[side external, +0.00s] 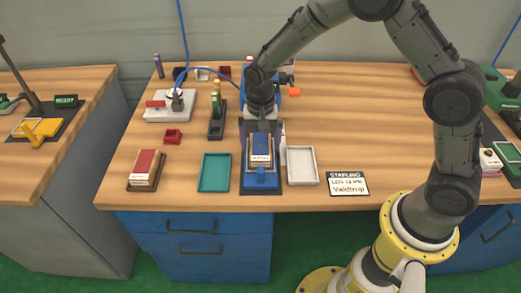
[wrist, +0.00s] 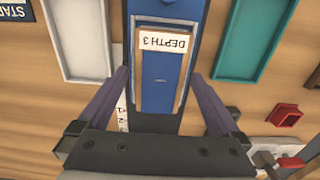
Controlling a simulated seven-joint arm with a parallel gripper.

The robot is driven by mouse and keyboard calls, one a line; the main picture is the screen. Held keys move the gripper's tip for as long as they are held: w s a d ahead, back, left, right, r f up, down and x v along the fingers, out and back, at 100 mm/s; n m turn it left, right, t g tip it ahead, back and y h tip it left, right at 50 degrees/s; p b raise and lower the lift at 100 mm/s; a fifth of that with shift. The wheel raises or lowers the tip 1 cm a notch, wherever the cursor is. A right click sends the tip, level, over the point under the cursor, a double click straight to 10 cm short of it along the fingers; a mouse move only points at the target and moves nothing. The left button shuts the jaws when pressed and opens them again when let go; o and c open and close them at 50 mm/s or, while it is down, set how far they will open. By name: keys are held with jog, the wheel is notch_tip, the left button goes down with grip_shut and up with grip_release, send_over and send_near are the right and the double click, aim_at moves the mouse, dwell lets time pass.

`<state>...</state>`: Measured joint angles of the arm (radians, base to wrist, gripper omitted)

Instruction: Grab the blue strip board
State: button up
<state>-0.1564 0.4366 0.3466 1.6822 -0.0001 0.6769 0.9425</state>
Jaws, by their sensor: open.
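The blue strip board (side external: 260,146) lies on a blue fixture (side external: 262,180) near the front of the wooden bench. In the wrist view the board (wrist: 163,80) has a wooden edge and a white label reading "DEPTH 3", upside down. My gripper (side external: 262,128) is over the far end of the board, pointing down. In the wrist view my gripper (wrist: 160,76) is open, with one finger on each side of the board and gaps between.
A teal tray (side external: 215,188) lies left of the fixture and a white tray (side external: 302,180) right. A red-topped board (side external: 145,168) lies on a wooden base further left. A name sign (side external: 348,183) is at the front edge.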

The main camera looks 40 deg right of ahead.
jog(key=shift+f, duration=0.35)
jog(key=shift+r, duration=0.1)
jog(key=c, duration=1.5)
jog(key=shift+c, duration=0.2)
